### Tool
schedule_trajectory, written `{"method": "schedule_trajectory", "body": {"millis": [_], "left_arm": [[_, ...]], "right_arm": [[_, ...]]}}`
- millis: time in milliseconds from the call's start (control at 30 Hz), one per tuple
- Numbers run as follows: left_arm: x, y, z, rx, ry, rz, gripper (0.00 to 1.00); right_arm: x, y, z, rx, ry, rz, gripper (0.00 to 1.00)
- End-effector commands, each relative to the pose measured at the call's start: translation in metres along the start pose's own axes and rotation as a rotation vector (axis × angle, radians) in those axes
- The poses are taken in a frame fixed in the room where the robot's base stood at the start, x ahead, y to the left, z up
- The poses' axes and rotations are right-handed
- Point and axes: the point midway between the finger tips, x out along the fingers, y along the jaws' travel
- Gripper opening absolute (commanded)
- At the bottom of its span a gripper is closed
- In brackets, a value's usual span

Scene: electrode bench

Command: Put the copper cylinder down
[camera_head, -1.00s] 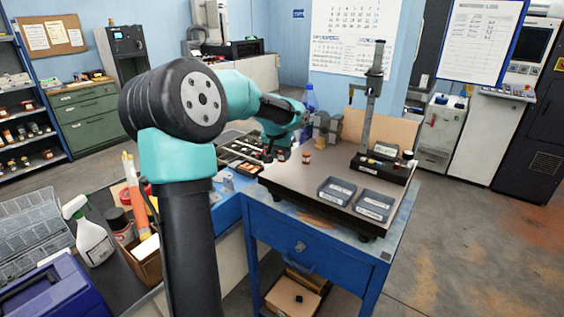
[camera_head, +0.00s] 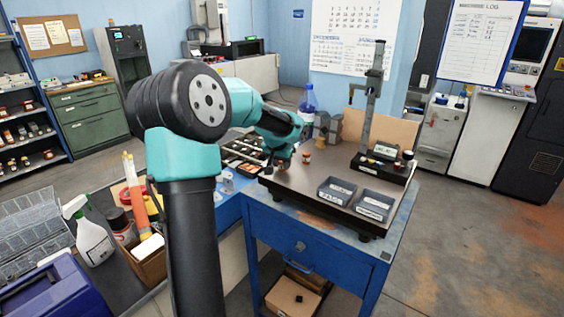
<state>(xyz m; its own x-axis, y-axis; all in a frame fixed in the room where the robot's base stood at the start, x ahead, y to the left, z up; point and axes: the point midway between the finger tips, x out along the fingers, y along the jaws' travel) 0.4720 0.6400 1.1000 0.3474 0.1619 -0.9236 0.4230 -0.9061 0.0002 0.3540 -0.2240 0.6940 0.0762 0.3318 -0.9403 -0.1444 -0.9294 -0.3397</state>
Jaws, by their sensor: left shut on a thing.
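My left gripper (camera_head: 276,152) is at the end of the teal and black arm, low over the left edge of the grey plate (camera_head: 300,183). It is shut on a small brownish piece (camera_head: 283,164), which I take to be the copper cylinder. The piece shows just under the hand, and the fingers are mostly hidden. Whether it touches the plate I cannot tell. Another small copper-coloured cylinder (camera_head: 306,157) stands upright on the plate, just right of the hand. My right gripper is not in view.
Two grey bins (camera_head: 337,190) (camera_head: 374,206) sit at the plate's front right. A height gauge (camera_head: 374,95) stands behind them. A compartment tray (camera_head: 240,152) lies left of the plate. The plate's middle is clear.

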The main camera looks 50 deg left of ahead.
Motion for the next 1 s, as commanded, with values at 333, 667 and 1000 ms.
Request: {"method": "schedule_trajectory", "body": {"millis": [333, 667, 1000], "left_arm": [[0.001, 0.000, 0.000, 0.000, 0.000, 0.000, 0.57], [-0.004, 0.000, -0.002, 0.000, 0.002, 0.000, 0.57], [-0.051, 0.000, -0.002, 0.000, 0.004, 0.000, 0.57]], "right_arm": [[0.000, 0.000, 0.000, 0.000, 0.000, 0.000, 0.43], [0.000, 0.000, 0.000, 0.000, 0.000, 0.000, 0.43], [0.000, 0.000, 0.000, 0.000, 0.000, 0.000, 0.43]]}}
